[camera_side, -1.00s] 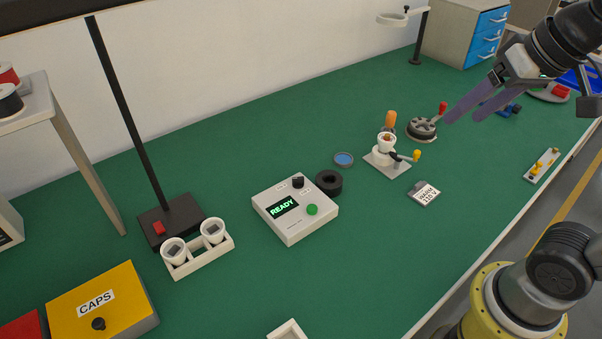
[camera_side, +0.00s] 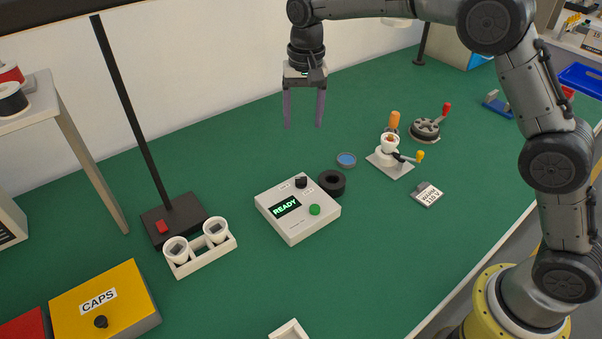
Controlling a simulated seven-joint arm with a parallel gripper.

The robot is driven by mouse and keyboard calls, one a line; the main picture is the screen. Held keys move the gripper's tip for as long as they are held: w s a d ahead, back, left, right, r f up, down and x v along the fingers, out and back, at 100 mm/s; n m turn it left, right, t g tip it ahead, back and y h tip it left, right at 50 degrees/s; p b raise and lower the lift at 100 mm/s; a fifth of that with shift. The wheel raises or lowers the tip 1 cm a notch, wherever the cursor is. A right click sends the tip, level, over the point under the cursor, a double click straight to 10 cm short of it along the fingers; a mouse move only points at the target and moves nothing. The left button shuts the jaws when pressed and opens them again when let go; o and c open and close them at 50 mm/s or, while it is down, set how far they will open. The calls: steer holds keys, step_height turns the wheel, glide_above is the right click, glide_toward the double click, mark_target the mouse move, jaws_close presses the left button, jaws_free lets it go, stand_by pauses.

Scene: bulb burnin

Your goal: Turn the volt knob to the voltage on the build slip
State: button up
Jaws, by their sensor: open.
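The white control box (camera_side: 297,229) stands on the green bench with a dark screen (camera_side: 286,207) reading READY. A black volt knob (camera_side: 301,182) sits at the box's back edge, and a green button (camera_side: 314,210) is on its right side. The knob's setting is too small to read. The build slip (camera_side: 427,195) lies flat to the right; its lower line looks like 110 V, but the print is small and the first line is unclear. My gripper (camera_side: 304,126) is open and empty, pointing down, above and behind the knob, clear of it.
A black ring (camera_side: 331,183) stands close beside the box near the knob. A blue disc (camera_side: 346,160) and a fixture with an orange-tipped bulb part (camera_side: 390,150) are further right. A white rack with two cups (camera_side: 201,255) stands left.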

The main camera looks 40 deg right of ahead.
mark_target(301, 178)
steer(key=shift+g, duration=0.3)
steer(key=f, duration=1.6)
steer(key=shift+s+a+f, duration=0.1)
steer(key=shift+a, duration=0.25)
jaws_close()
